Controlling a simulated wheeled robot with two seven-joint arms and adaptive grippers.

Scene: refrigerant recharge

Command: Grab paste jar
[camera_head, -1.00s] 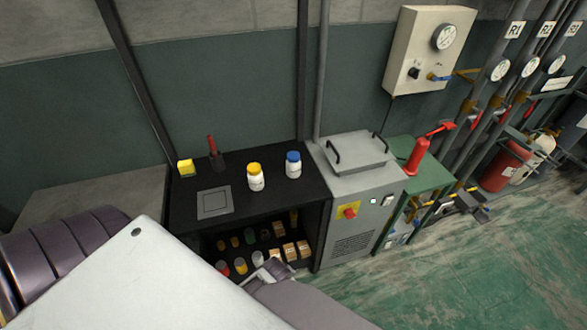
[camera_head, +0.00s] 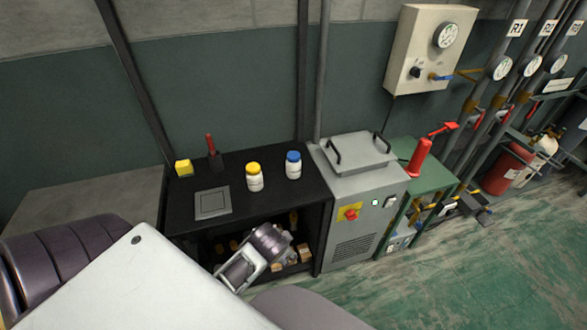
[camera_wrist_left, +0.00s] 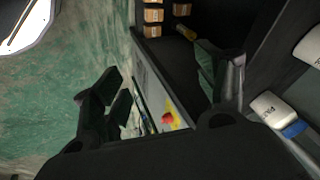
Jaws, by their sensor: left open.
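Two white labelled jars stand upright on the black bench top in the head view: one with a yellow lid (camera_head: 254,178) and one with a blue lid (camera_head: 293,165). Their labels are too small there to tell which is the paste jar. In the left wrist view, the blue-lidded jar (camera_wrist_left: 272,108) lies to the right of my left gripper (camera_wrist_left: 160,88), outside the fingers; another white jar (camera_wrist_left: 311,46) is cut off at the edge. The left gripper is open and empty. In the head view its wrist (camera_head: 268,242) is in front of the bench's shelf; the fingertips are not clear.

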